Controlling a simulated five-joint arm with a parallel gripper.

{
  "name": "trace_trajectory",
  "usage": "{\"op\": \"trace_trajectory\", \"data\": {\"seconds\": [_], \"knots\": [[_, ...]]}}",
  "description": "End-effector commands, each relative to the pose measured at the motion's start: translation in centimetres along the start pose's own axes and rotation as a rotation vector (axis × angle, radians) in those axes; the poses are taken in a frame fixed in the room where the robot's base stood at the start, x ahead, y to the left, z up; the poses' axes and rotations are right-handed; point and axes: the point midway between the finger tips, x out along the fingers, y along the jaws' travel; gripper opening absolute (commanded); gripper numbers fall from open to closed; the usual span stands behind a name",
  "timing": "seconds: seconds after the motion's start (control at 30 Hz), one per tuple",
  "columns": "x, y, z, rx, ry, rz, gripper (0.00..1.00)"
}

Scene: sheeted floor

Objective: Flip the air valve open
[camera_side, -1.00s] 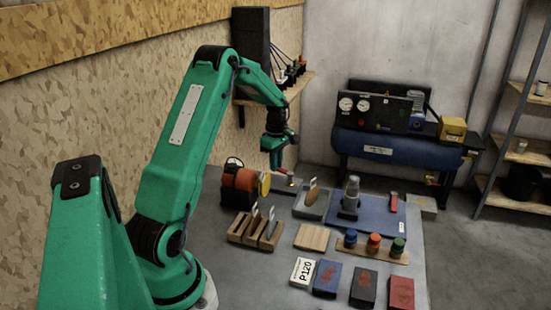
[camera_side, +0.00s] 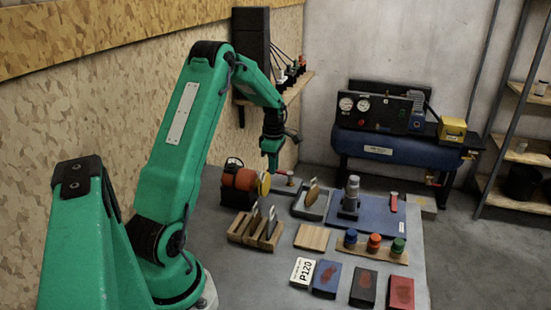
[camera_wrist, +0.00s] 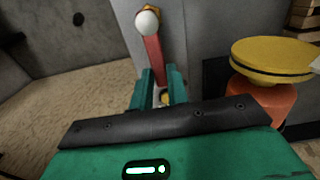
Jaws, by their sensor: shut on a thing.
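The air valve shows its red lever (camera_wrist: 154,58) in the wrist view, with a pale round end and a brass-coloured part at the top. My gripper (camera_wrist: 158,82) has its green fingers on either side of the lever's near part and is shut on it. A small brass-coloured bit shows between the fingers. In the side view my gripper (camera_side: 272,167) points down at the back of the bench, beside the orange machine. The valve is small there and partly hidden, so I cannot tell the lever's angle from that side.
The orange machine with a yellow disc (camera_wrist: 285,58) stands close to the right of my gripper in the wrist view. Wooden holders (camera_side: 255,230), a blue mat (camera_side: 372,213) and several sanding blocks lie nearer. A blue compressor (camera_side: 385,145) stands behind the bench.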

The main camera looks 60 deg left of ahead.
Motion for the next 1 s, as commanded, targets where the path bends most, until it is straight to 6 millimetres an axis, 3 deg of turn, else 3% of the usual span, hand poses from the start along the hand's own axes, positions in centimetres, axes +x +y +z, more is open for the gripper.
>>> {"op": "trace_trajectory", "data": {"seconds": [0.03, 0.13, 0.57, 1.0], "knots": [[-0.1, -0.1, 0.0, -0.001, 0.0, -0.003, 0.2], [-0.1, -0.1, 0.0, -0.001, 0.0, -0.003, 0.38], [-0.5, 0.0, 0.0, 0.0, 0.0, 0.0, 0.38], [-5.5, 0.0, 0.0, 0.0, 0.0, 0.002, 0.38]]}}
